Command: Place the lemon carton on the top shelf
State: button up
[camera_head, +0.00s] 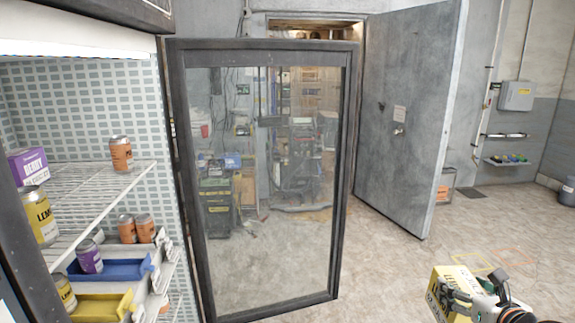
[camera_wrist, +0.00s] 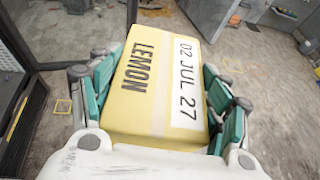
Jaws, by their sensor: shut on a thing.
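The lemon carton (camera_wrist: 140,95) is a yellow box with "LEMON" and a white "02 JUL 27" label. My gripper (camera_wrist: 160,95) is shut on it, with teal finger pads on both sides. In the head view the carton (camera_head: 447,290) and my gripper (camera_head: 462,292) are at the lower right, over the floor and well away from the shelves. The top shelf (camera_head: 85,192) is a white wire rack in the open fridge at the left. It holds a purple berry carton (camera_head: 28,167), an orange can (camera_head: 121,154) and a yellow lemon can (camera_head: 39,215).
The fridge's glass door (camera_head: 265,180) stands open between the shelves and my gripper. Below are cans, a blue bin (camera_head: 110,269) and a yellow bin (camera_head: 103,306). A grey door (camera_head: 405,120) stands open behind. The shelf's middle is bare.

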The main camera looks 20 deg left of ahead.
aim_at(87, 200)
jog(key=i+l+u, duration=0.1)
jog(key=i+u, duration=0.15)
jog(key=i, duration=0.85)
jog(key=i+u, duration=0.1)
jog(key=u, duration=0.4)
jog(key=i+u, duration=0.15)
jog(key=u, duration=0.3)
jog(key=l+u, duration=0.15)
jog(key=u, duration=0.35)
jog(key=i+l+u, duration=0.15)
jog(key=u, duration=0.3)
jog(key=l+u, duration=0.15)
jog(key=u, duration=0.35)
jog(key=i, duration=0.05)
